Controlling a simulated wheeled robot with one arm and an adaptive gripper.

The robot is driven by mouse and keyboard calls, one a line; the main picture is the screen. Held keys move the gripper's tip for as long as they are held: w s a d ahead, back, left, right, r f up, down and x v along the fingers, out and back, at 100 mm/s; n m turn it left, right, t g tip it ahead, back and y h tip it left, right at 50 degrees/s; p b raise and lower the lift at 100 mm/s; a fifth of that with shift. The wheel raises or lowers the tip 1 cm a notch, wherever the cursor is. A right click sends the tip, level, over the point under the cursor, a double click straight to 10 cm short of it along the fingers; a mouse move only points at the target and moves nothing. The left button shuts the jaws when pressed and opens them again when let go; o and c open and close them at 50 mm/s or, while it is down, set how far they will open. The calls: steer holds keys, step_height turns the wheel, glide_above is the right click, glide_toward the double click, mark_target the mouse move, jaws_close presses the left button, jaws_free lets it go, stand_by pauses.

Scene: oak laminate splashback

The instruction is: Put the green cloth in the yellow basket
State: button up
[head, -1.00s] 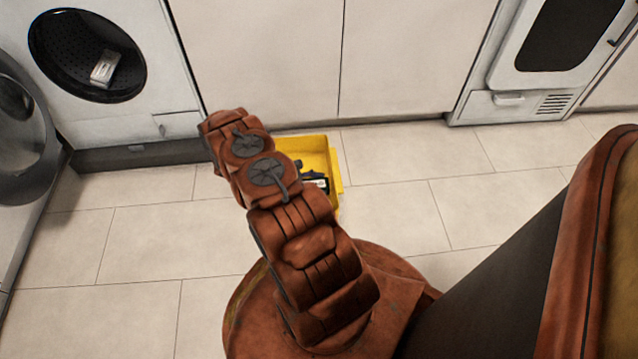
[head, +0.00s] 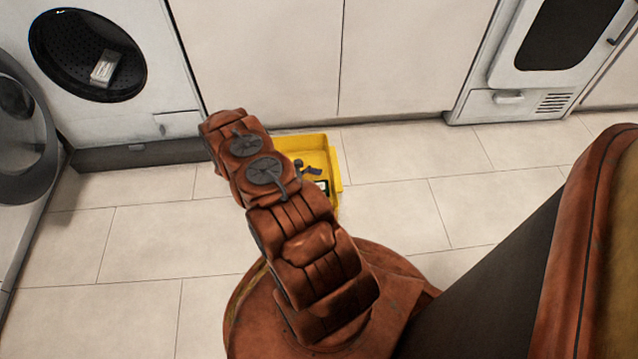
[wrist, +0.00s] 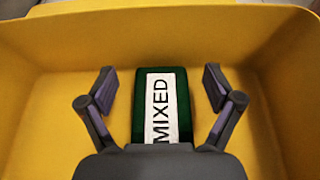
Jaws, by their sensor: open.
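The green cloth (wrist: 142,105) is a flat dark green block with a white label reading MIXED. It lies inside the yellow basket (wrist: 38,75) in the wrist view, with yellow wall around it. My gripper (wrist: 160,76) is open over the basket, one finger on each side of the cloth, with a gap on both sides. The near end of the cloth is hidden by the gripper's body. In the head view the yellow basket (head: 335,165) stands on the floor, partly hidden behind my arm. My dark fingers (head: 306,168) show inside its outline, and a bit of the cloth (head: 322,186) shows below them.
An open front-loading washer (head: 160,70) at the upper left holds a pale labelled item (head: 104,68). White cabinet doors (head: 300,60) stand behind the basket. Another white appliance (head: 510,90) is at the upper right. The tiled floor (head: 130,240) around the basket is mostly clear.

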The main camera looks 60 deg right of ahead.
steer(key=shift+s+a+f, duration=0.15)
steer(key=shift+s+f, duration=0.05)
steer(key=shift+f, duration=0.1)
